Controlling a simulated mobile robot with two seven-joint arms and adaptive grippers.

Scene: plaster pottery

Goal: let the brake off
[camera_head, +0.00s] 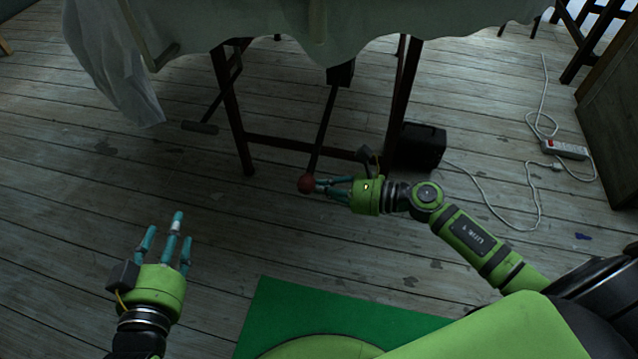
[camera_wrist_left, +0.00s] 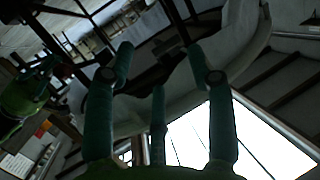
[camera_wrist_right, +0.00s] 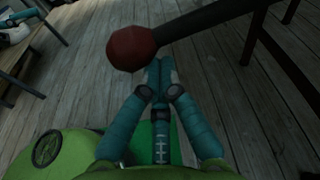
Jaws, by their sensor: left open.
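A brake lever, a long dark bar (camera_head: 324,128) with a round red knob (camera_head: 306,183) at its end, slants down from under the draped table. The red knob (camera_wrist_right: 131,47) is large in the right wrist view, with the dark bar running off to the upper right. My right gripper (camera_head: 325,187) is beside the knob, fingertips close to it. In the right wrist view its fingers are drawn together with nothing seen between them; whether they touch the knob I cannot tell. My left gripper (camera_head: 168,240) is open and empty, fingers spread, over the floor at left.
A table with a pale draped cloth (camera_head: 390,22) stands above on dark legs. A pedal (camera_head: 200,128) hangs at left. A black box (camera_head: 421,146) stands by the right leg. A power strip (camera_head: 564,149) and cables lie on the floor at right. Floor around my left gripper is clear.

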